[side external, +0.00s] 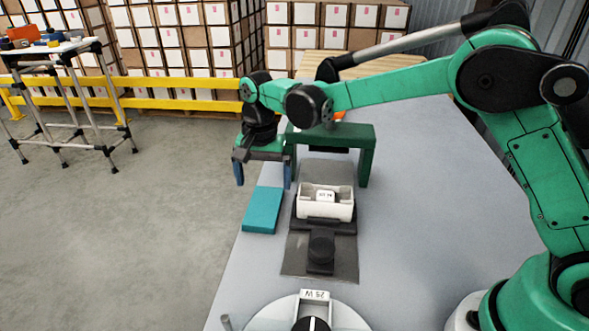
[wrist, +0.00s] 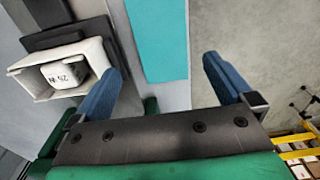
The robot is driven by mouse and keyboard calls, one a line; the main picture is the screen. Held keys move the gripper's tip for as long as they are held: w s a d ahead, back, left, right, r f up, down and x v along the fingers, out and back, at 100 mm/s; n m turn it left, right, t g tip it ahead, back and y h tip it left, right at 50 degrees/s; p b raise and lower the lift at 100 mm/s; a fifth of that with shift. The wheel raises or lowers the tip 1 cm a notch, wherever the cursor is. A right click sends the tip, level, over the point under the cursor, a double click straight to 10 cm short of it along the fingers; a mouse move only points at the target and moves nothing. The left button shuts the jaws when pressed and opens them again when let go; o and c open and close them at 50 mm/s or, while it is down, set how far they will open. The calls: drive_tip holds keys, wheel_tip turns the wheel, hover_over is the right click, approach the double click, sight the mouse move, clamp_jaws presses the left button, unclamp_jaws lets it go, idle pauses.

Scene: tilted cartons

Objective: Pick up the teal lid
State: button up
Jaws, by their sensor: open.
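The teal lid (side external: 263,210) is a flat rectangle lying on the grey table to the left of the white carton in the side view. In the wrist view the teal lid (wrist: 158,40) is at top centre, running out of the top of the frame. My gripper (side external: 263,178) is open and empty, above the lid's far end. In the wrist view its blue fingers (wrist: 158,82) are spread apart, and the lid lies between and ahead of them. I see no contact between the fingers and the lid.
A white open carton (side external: 341,208) holding a small white labelled block (side external: 325,196) sits on a dark fixture plate (side external: 307,263). A green arch (side external: 366,160) stands just behind it. A round white device (side external: 280,318) is at the front. The table's left edge is close beside the lid.

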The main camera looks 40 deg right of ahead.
sight(264, 205)
drive_tip(key=shift+a+f, duration=0.1)
drive_tip(key=shift+f, duration=3)
drive_tip(key=c, duration=0.8)
